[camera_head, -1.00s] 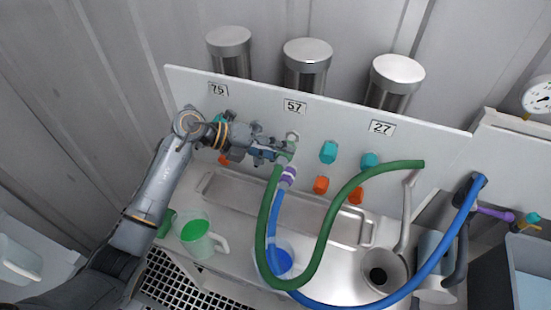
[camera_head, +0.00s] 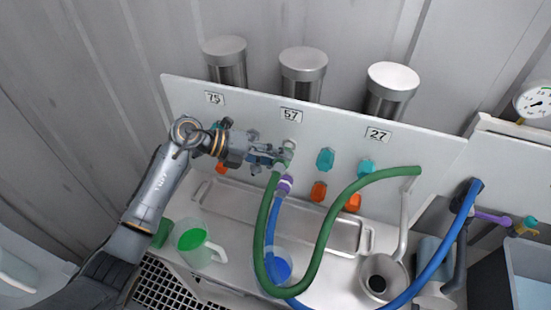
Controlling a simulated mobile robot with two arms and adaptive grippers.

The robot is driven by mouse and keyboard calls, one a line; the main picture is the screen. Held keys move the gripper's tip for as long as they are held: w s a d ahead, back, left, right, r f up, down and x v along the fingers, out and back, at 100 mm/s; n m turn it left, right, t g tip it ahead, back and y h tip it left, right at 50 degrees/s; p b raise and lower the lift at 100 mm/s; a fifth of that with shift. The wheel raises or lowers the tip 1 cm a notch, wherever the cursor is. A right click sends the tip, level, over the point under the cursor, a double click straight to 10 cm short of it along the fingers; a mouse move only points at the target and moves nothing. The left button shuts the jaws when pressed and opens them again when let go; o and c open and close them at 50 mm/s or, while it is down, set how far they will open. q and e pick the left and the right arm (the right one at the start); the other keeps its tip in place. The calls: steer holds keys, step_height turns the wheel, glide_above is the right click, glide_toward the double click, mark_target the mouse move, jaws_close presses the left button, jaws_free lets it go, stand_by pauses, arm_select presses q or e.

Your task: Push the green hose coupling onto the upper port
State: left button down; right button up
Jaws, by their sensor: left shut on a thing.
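The green hose (camera_head: 320,240) hangs in a loop in front of the white panel. Its green coupling (camera_head: 283,162) is held at the panel under the 57 label. My left gripper (camera_head: 281,160) is shut on the green coupling. The upper port (camera_head: 289,145) is a pale round fitting just above and behind the coupling. I cannot tell whether the coupling touches it or sits over it. Just below, a purple coupling (camera_head: 285,185) ends the blue hose (camera_head: 271,225), at the lower port, which is hidden. My right gripper does not show.
Teal caps (camera_head: 325,159) and orange caps (camera_head: 319,191) stick out of the panel to the right. A metal tray (camera_head: 330,228) lies below. A green-filled jug (camera_head: 194,240) and a blue-filled vessel (camera_head: 278,268) stand in front. A funnel (camera_head: 384,275) is at right.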

arm_select(q)
steer(key=shift+w+d+b, duration=0.3)
steer(key=shift+w+b, duration=0.25)
steer(key=shift+w, duration=0.4)
steer(key=c, duration=0.8)
jaws_free()
steer(key=shift+c, duration=0.2)
